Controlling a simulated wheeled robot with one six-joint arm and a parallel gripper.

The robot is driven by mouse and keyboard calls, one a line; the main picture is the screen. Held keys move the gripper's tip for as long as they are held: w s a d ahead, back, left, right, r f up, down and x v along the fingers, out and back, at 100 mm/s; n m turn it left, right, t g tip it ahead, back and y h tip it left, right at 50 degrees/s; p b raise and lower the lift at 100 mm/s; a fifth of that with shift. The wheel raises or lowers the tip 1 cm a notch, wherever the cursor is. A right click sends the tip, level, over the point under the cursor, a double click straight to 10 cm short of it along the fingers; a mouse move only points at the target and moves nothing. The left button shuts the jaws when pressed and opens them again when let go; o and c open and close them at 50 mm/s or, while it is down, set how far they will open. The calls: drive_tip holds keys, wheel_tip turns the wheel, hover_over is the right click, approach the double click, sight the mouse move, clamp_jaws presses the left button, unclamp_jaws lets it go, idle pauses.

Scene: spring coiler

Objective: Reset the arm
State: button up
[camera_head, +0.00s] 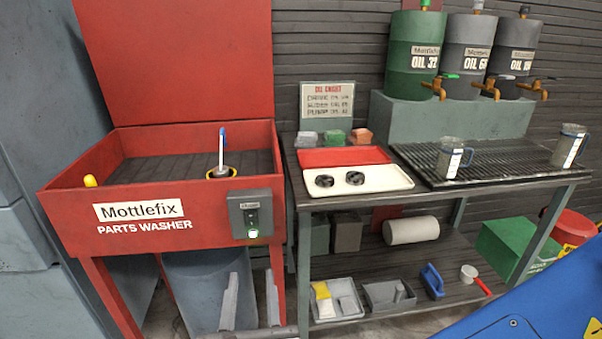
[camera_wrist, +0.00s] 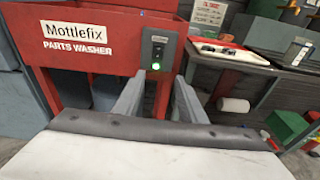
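My gripper (camera_head: 251,276) is low in front of the red parts washer (camera_head: 220,205), below its control box, in the head view. Its two grey fingers stand apart with nothing between them. In the wrist view the gripper (camera_wrist: 159,80) points at the washer's front, just under the control box (camera_wrist: 158,48) with its lit green light. The fingers appear clear of the washer, though the exact distance cannot be told. Most of my arm is out of view.
A bench (camera_head: 480,180) right of the washer holds a white tray (camera_head: 390,180) with two dark rings, a red tray and two metal jugs. Bins and tools fill its lower shelf (camera_head: 420,260). Oil drums stand behind. A blue panel (camera_head: 530,305) fills the lower right corner.

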drive_tip(key=w+d+f+m+g+h, duration=0.2)
drive_tip(key=w+d+m+g+h, duration=0.15)
drive_tip(key=w+d+m, duration=0.45)
drive_tip(key=w+d+f+m+g+h, duration=0.25)
drive_tip(key=d+m+h, duration=0.2)
drive_tip(key=d, duration=0.85)
drive_tip(key=s+d+f+m+g+y, duration=0.1)
drive_tip(key=s+d+m+g+y, duration=0.1)
drive_tip(key=d+m, duration=0.7)
drive_tip(key=s+d+f+m+g+y, duration=0.1)
drive_tip(key=s+d+m+g+y, duration=0.1)
drive_tip(key=d+m, duration=0.8)
drive_tip(key=s+m+g, duration=0.1)
drive_tip(key=s+m, duration=0.1)
drive_tip(key=m, duration=0.5)
drive_tip(key=shift+s+d+f, duration=0.25)
drive_tip(key=shift+s+f, duration=0.15)
